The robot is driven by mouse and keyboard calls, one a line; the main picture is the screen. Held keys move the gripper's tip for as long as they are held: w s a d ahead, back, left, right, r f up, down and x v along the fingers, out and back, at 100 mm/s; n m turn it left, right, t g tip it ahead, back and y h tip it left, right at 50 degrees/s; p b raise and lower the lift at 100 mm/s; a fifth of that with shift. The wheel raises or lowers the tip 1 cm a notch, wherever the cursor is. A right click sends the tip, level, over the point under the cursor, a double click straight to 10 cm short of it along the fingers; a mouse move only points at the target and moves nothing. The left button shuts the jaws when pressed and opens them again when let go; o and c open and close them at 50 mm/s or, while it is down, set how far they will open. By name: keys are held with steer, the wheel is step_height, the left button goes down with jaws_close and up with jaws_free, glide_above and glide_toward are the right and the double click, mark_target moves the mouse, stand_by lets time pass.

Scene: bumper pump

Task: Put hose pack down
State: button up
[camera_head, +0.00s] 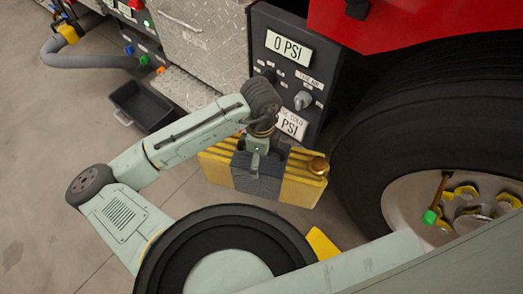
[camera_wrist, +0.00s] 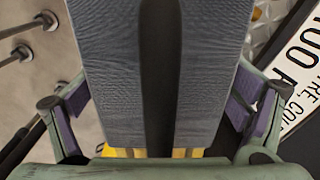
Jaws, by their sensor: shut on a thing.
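The hose pack (camera_head: 300,189) is a yellow striped bundle with a grey-black wrap around its middle and a brass end fitting at its right. It hangs beside the truck's side, between the control panel and the big wheel. My gripper (camera_head: 257,150) is above its middle and shut on it. In the wrist view, the hose pack's grey wrap (camera_wrist: 105,75) fills the space between my gripper's fingers (camera_wrist: 158,110), with a dark gap down its middle. A little yellow shows below the wrap. The pack's underside is hidden.
A black open bin (camera_head: 140,105) stands on the floor at the truck's side. The gauge panel (camera_head: 290,75) is just behind the pack. The truck wheel (camera_head: 400,130) is close on the right. Grey floor (camera_head: 40,180) is clear at the left.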

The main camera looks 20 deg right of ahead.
stand_by(0.3)
steer(key=o, duration=1.6)
steer(key=shift+o, duration=0.2)
steer(key=shift+f, duration=0.1)
step_height(320, 180, up, 12)
steer(key=shift+r, duration=0.15)
